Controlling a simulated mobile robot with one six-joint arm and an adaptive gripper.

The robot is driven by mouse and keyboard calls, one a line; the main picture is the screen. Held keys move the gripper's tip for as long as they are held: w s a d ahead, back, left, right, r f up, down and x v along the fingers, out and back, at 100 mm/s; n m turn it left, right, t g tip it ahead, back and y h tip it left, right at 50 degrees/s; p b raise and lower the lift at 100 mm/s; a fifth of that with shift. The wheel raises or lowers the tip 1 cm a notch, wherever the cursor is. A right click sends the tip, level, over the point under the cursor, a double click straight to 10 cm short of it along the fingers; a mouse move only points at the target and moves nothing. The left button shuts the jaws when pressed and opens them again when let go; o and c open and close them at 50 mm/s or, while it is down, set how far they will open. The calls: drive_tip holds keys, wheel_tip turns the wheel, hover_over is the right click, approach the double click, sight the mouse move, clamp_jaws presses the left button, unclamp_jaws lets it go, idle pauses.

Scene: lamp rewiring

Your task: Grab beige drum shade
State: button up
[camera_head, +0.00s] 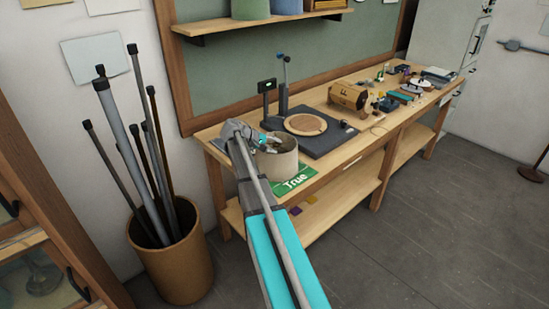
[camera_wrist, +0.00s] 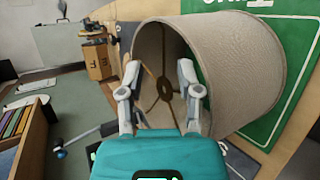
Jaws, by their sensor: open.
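The beige drum shade (camera_head: 278,164) stands on a green mat marked "True" (camera_head: 297,182) at the near left end of the workbench. In the wrist view the shade (camera_wrist: 240,60) shows its round open end and a dark spoked frame inside. My gripper (camera_wrist: 158,70) is open, with its two fingers spread across that open end. The left finger overlaps the rim's left edge and the right finger overlaps the opening. I cannot tell whether either finger touches the shade. In the head view my gripper (camera_head: 265,142) is at the shade's top, partly hidden by my arm.
A dark square base with a round wooden disc (camera_head: 305,124) lies just beyond the shade. A small upright post (camera_head: 283,85) stands behind it. A wooden box (camera_head: 347,97) and several small parts fill the bench's far half. A bin of rods (camera_head: 172,255) stands left of the bench.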

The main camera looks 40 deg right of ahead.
drive_tip(key=b+x, duration=0.3)
drive_tip(key=x, duration=0.2)
drive_tip(key=shift+f, duration=0.2)
drive_tip(key=shift+c, duration=0.3)
clamp_jaws()
idle(0.4)
